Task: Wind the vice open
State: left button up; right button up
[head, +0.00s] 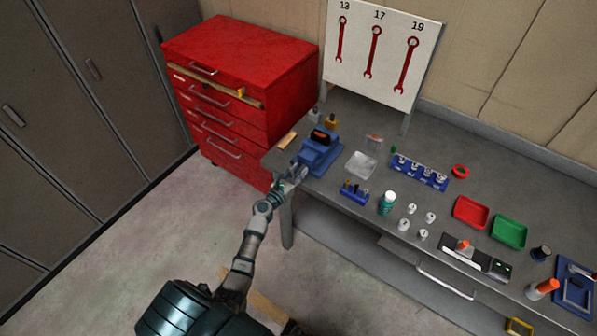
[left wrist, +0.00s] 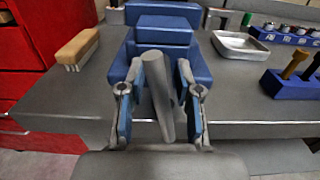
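The blue vice (head: 318,152) is at the left end of the grey workbench, with a dark, orange-marked top in the head view. In the left wrist view its blue body (left wrist: 166,30) is straight ahead, and a grey bar (left wrist: 159,95) extends from its front towards me. My left gripper (head: 294,181) is at the front of the vice, beyond the bench edge. In the left wrist view its two blue-padded fingers (left wrist: 163,84) stand on either side of the bar. I cannot tell whether both pads touch it. My right gripper is not in view.
A wooden brush (left wrist: 77,48) lies left of the vice. A clear tray (head: 361,164) and a blue rack of tools (head: 355,193) are to its right. A red drawer cabinet (head: 238,85) stands behind left. Bottles, weights and coloured trays fill the bench further right.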

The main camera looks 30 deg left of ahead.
pick_arm(q)
jog(key=shift+a, duration=0.1)
grip_shut()
